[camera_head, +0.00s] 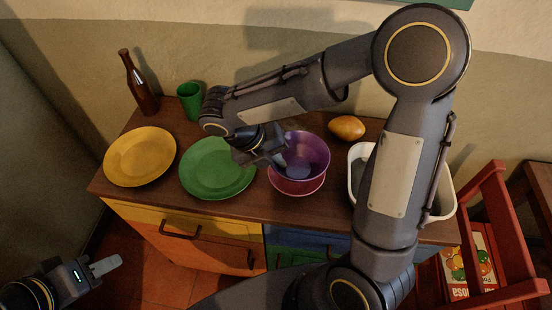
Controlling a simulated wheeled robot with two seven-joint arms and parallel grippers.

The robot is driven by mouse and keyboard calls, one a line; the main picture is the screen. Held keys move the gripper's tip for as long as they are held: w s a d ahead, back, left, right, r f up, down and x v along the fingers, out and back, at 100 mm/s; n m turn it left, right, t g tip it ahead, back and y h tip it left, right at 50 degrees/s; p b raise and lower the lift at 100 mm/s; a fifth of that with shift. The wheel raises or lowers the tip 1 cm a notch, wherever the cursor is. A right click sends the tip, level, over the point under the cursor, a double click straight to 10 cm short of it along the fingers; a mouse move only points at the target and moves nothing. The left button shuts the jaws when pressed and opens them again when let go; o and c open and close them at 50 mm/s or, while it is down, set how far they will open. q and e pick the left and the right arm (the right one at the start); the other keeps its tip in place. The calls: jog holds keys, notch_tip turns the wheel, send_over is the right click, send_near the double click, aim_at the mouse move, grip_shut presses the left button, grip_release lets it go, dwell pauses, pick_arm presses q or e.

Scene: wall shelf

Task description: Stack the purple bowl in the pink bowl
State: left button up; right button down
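The purple bowl (313,151) is right above the pink bowl (298,187) and hides most of it. Only the pink bowl's front part shows below it. I cannot tell whether the two bowls touch or a small gap lies between them. My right gripper (281,160) is at the left rim of the purple bowl and appears shut on it, with part of a fingertip over the rim. My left gripper (106,265) is low at the left, in front of the cabinet and away from the bowls. It looks empty, and its finger gap cannot be made out.
A green plate (217,170) lies left of the bowls, with a yellow plate (140,157) further left. A brown bottle (140,88) and green cup (190,100) stand behind. A mango (347,128) and white basket (441,190) are right. My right arm crosses over the cabinet top.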

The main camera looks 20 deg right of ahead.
jog(key=shift+f, duration=0.4)
jog(key=c, duration=1.6)
grip_release()
